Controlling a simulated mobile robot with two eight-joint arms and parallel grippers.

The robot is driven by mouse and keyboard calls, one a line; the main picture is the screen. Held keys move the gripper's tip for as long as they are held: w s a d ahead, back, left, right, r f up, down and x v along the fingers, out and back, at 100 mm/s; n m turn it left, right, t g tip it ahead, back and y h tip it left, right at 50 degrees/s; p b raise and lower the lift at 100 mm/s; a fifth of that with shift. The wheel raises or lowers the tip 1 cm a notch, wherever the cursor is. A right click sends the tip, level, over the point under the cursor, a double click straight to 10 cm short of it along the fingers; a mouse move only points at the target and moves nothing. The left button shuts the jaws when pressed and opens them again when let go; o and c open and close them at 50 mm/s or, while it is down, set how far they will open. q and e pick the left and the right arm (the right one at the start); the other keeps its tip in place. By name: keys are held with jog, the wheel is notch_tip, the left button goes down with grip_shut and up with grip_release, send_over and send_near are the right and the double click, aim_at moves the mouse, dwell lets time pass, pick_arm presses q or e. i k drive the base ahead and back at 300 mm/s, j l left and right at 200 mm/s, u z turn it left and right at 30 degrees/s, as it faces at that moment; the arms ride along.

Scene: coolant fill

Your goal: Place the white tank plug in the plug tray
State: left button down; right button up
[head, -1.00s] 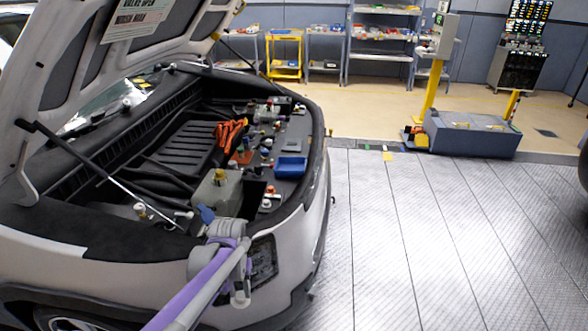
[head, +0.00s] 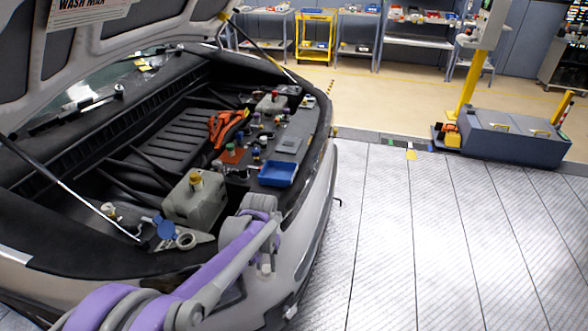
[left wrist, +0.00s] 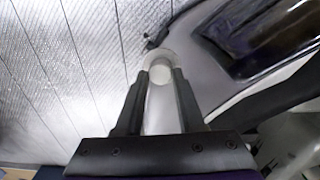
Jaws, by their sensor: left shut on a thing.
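In the left wrist view my left gripper (left wrist: 160,82) is shut on a round white piece, the white tank plug (left wrist: 161,71), at its fingertips. In the head view my left arm reaches in from the lower left, over the car's front edge. Its wrist is in front of the blue tray's near side, and the fingers and plug cannot be made out there. A small open blue tray (head: 278,174), likely the plug tray, lies on the dark deck inside the engine bay, beyond my wrist. My right gripper is not in view.
A grey tank with a yellow cap (head: 195,203) stands left of my wrist, near a blue cap (head: 166,229) and a white ring-shaped neck (head: 187,241). Several small fittings and orange cables (head: 224,127) crowd the bay. The raised hood hangs above. Ribbed floor at right is clear.

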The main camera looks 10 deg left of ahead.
aim_at(279, 173)
jog(key=i+l, duration=1.45)
jog(key=l, duration=0.2)
jog(key=i+l+u, duration=0.15)
jog(key=i+l, duration=0.15)
jog(key=i+l+u, duration=0.2)
jog(key=l, duration=0.3)
jog(key=i, duration=0.1)
